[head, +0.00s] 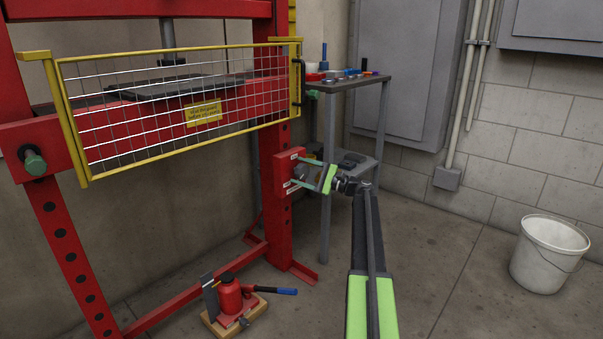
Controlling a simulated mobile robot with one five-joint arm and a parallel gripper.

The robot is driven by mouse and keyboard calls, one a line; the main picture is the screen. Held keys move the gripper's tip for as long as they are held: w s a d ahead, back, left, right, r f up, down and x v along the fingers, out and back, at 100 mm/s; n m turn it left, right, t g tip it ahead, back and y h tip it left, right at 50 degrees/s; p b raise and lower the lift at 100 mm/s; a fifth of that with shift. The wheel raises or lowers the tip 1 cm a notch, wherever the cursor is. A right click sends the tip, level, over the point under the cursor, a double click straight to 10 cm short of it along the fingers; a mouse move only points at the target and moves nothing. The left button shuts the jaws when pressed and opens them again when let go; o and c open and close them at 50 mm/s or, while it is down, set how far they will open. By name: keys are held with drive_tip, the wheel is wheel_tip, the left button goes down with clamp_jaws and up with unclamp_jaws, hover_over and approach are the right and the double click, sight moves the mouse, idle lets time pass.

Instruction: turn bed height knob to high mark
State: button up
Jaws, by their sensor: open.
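The bed height knob is on a red control box (283,176) fixed to the right post of the red press. White label strips show on the box face, too small to read. My gripper (298,172) is in front of this box, its two greenish fingers spread apart and pointing left at its face. The knob itself lies around or between the fingertips and is too small and covered to make out, so its setting cannot be told. I cannot tell whether the fingers touch it.
A yellow mesh guard (180,105) hangs across the press above and left. A grey shelf stand (328,190) with small items stands just behind my gripper. A red jack (230,296) is on the floor. A white bucket (548,255) stands at right. Open floor lies between.

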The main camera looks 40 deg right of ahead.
sight(292, 155)
wheel_tip(292, 155, up, 5)
drive_tip(key=p, duration=0.5)
drive_tip(key=shift+w+r+p, duration=0.1)
drive_tip(key=shift+r+p, duration=0.05)
drive_tip(key=shift+p, duration=0.2)
drive_tip(key=s+d+r+p, duration=0.5)
drive_tip(key=s+d, duration=0.1)
drive_tip(key=s, duration=0.4)
drive_tip(key=shift+s+r, duration=0.15)
drive_tip(key=shift+r, duration=0.2)
